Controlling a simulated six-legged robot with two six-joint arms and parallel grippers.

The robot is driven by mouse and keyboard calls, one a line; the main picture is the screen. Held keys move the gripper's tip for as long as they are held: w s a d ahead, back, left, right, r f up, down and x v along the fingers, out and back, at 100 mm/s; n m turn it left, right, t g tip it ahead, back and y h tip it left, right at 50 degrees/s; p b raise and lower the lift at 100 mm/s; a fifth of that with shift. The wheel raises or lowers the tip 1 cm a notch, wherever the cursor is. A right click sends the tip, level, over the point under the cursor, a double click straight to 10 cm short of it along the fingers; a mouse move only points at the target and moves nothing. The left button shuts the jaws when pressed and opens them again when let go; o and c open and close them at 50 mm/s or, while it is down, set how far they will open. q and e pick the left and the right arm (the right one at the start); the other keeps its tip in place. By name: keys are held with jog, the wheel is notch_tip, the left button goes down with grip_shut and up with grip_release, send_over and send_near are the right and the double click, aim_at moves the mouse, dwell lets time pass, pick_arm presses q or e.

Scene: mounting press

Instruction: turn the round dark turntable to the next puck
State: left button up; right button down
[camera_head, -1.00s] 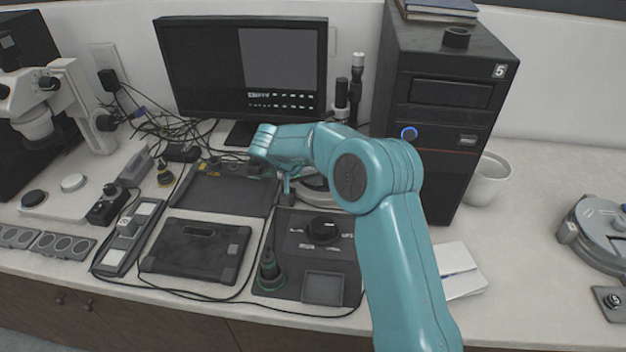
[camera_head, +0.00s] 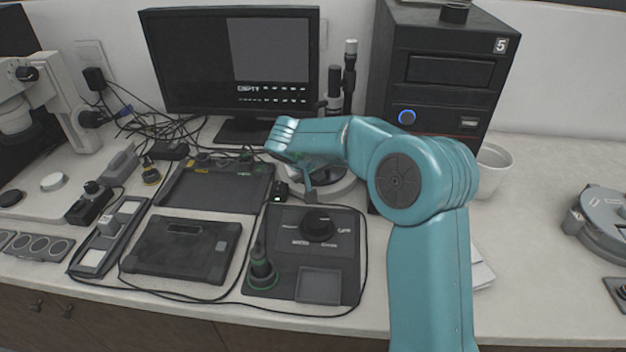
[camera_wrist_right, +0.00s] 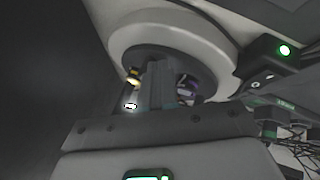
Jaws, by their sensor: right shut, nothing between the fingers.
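The round grey-white ring device (camera_head: 335,190) stands behind my right arm in the head view and is mostly hidden by it. In the right wrist view its pale ring (camera_wrist_right: 215,45) surrounds a dark round turntable (camera_wrist_right: 142,53). A small yellow piece (camera_wrist_right: 133,77) and a purplish piece (camera_wrist_right: 187,88) show beside my fingers. I cannot tell which of these are pucks. My right gripper (camera_head: 308,195) points down in front of the ring. Its fingers (camera_wrist_right: 158,85) are shut, empty, and overlap the turntable in the wrist view. Contact cannot be judged. My left gripper is not in view.
A black box with a green light (camera_wrist_right: 270,65) sits close beside the ring. In front lies a dark control panel (camera_head: 290,250) with a knob and a green-ringed joystick. A monitor (camera_head: 235,62) and computer tower (camera_head: 440,75) stand behind. Cables lie around the panels.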

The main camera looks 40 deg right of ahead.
aim_at(341, 172)
jog(key=shift+s+d+f+n+t+b, duration=0.1)
jog(key=shift+s+d+n+t+b, duration=0.35)
jog(key=shift+n+b, duration=0.25)
jog(key=shift+s+d+n+t+y+b, duration=0.45)
jog(key=shift+d+n, duration=0.25)
jog(key=shift+n, duration=0.2)
jog(key=shift+s+d+b, duration=0.25)
jog(key=shift+d+b, duration=0.35)
jog(key=shift+d, duration=0.25)
jog(key=shift+s+d, duration=0.1)
jog(key=shift+d, duration=0.6)
jog(key=shift+s+d+r+b, duration=0.1)
jog(key=shift+d+r+b, duration=0.2)
jog(key=shift+d+r, duration=0.1)
